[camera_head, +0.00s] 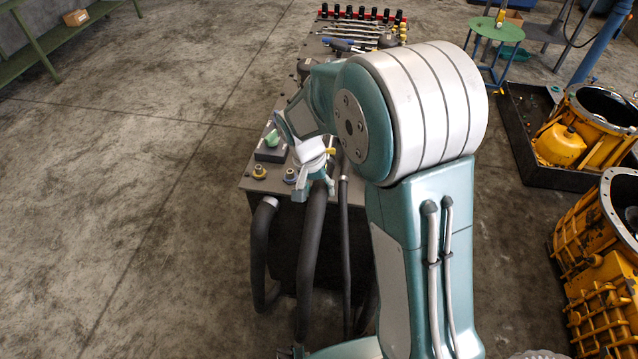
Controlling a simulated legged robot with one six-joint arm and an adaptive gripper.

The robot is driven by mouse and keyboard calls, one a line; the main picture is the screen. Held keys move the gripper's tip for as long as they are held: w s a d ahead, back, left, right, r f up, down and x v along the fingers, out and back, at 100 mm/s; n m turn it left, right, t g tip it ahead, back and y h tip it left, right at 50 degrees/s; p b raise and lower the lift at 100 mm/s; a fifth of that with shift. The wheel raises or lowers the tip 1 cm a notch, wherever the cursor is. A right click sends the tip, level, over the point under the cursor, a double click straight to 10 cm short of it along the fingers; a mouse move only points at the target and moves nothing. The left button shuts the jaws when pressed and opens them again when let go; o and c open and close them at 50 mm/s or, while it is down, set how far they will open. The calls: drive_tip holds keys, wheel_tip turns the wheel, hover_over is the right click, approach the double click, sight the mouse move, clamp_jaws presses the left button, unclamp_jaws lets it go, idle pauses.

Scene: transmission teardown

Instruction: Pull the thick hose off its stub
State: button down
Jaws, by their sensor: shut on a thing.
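A thick black hose (311,245) hangs down the front of the bench, with its top end at my gripper. My gripper (315,188) is at the bench's front edge and is shut on the upper end of this hose. The gripper and wrist cover the hose's end, so I cannot tell whether it sits on a stub. Left of the gripper, a short grey fitting with a yellow ring (290,175) stands on the bench top.
Another thick hose (260,245) with a pale end hangs to the left, and a thinner hose (345,240) to the right. The bench (252,185) bears a yellow fitting (259,172), tools and a red rack (363,20). Yellow housings (600,275) stand right; left floor is clear.

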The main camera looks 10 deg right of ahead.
drive_tip(key=shift+c, duration=1.8)
unclamp_jaws()
drive_tip(key=shift+w+f, duration=0.1)
drive_tip(key=shift+a, duration=0.15)
drive_tip(key=shift+w+r, duration=0.1)
drive_tip(key=shift+r, duration=0.1)
drive_tip(key=v, duration=1.1)
drive_tip(key=shift+r, duration=0.25)
drive_tip(key=s+d+r+n+t+y, duration=0.1)
drive_tip(key=s+d+r+n+t, duration=0.1)
drive_tip(key=s, duration=0.8)
drive_tip(key=s+d+r+n+t+y, duration=0.1)
drive_tip(key=s+d+r+t, duration=0.3)
drive_tip(key=s, duration=0.7)
drive_tip(key=shift+s+d+r+n, duration=0.35)
drive_tip(key=shift+d+r+n, duration=0.1)
drive_tip(key=shift+r+n, duration=0.3)
